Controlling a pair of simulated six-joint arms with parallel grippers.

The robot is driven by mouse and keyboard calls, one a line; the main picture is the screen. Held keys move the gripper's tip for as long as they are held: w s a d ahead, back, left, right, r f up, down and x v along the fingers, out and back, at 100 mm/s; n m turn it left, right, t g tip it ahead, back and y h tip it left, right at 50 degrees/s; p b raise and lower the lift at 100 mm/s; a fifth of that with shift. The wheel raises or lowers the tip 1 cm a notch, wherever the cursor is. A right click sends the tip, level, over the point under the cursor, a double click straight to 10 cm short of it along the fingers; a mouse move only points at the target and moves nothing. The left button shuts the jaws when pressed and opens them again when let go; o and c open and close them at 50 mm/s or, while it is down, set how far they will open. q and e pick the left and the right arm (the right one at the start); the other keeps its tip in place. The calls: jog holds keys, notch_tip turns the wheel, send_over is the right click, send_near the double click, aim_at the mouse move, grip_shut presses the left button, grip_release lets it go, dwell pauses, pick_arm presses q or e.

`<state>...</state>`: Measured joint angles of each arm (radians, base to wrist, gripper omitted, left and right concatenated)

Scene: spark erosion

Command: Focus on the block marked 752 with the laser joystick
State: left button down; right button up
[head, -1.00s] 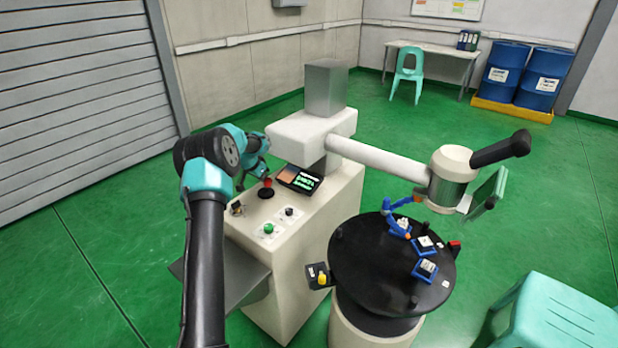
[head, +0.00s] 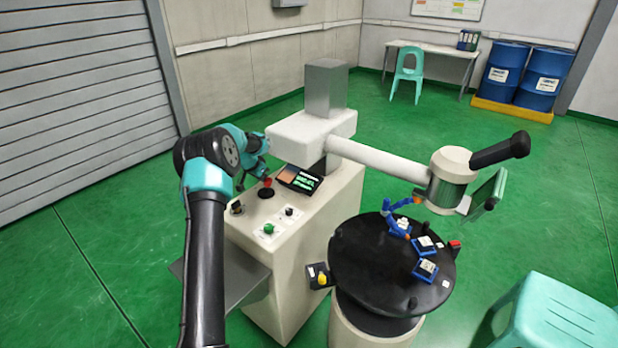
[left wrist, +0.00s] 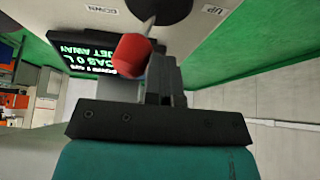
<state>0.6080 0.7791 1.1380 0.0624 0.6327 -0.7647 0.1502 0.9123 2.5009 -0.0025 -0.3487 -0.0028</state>
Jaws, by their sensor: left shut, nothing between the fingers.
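The joystick has a red knob (head: 267,183) on a black base and stands on top of the cream console. In the left wrist view the red knob (left wrist: 131,54) is close beside my left gripper's fingers (left wrist: 160,68). The fingers are shut with nothing between them; I cannot tell if they touch the knob. In the head view my left gripper (head: 261,175) is just above the joystick. Several small white blocks sit on blue holders on the black turntable (head: 365,275), one (head: 428,267) nearest the front. Their numbers are too small to read. My right gripper is not in view.
A screen (head: 299,179) with green text stands behind the joystick. A green button (head: 269,228) and dark knobs are on the console. The laser head (head: 448,180) hangs over the turntable. A teal stool (head: 560,315) stands at front right.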

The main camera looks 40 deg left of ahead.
pick_arm(q)
jog(key=shift+a, duration=1.5)
notch_tip(320, 180, up, 7)
dwell(0.6)
